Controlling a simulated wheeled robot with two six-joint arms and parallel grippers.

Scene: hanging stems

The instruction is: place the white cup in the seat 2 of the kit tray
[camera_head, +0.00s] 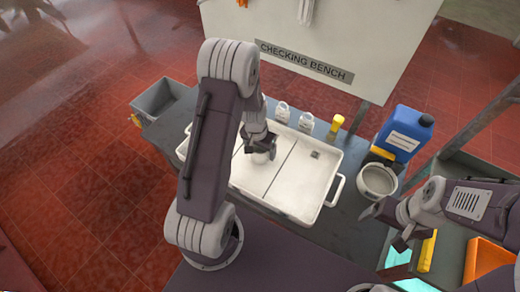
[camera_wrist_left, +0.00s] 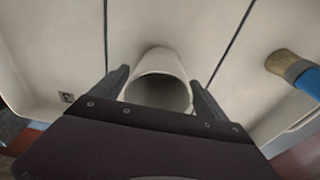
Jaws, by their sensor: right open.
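The white cup (camera_wrist_left: 158,68) is between my left gripper's fingers, its open mouth toward the wrist camera. It also shows in the head view (camera_head: 261,157), low in the middle compartment of the kit tray (camera_head: 296,206). Whether its base touches the floor is hard to tell. My left gripper (camera_head: 262,148) appears shut on the cup, one finger along each side. The tray is white with dark divider lines; a small printed mark (camera_head: 315,154) shows in its right compartment. My right gripper (camera_head: 383,226) is open and empty, right of the tray.
A brush (camera_wrist_left: 290,70) lies in another tray compartment. Two white mugs (camera_head: 282,111) (camera_head: 306,122) and a yellow-topped item (camera_head: 336,123) stand behind the tray. A white pot (camera_head: 377,181), blue canister (camera_head: 404,133) and grey bin (camera_head: 166,101) stand around it. A sign board (camera_head: 320,40) rises behind.

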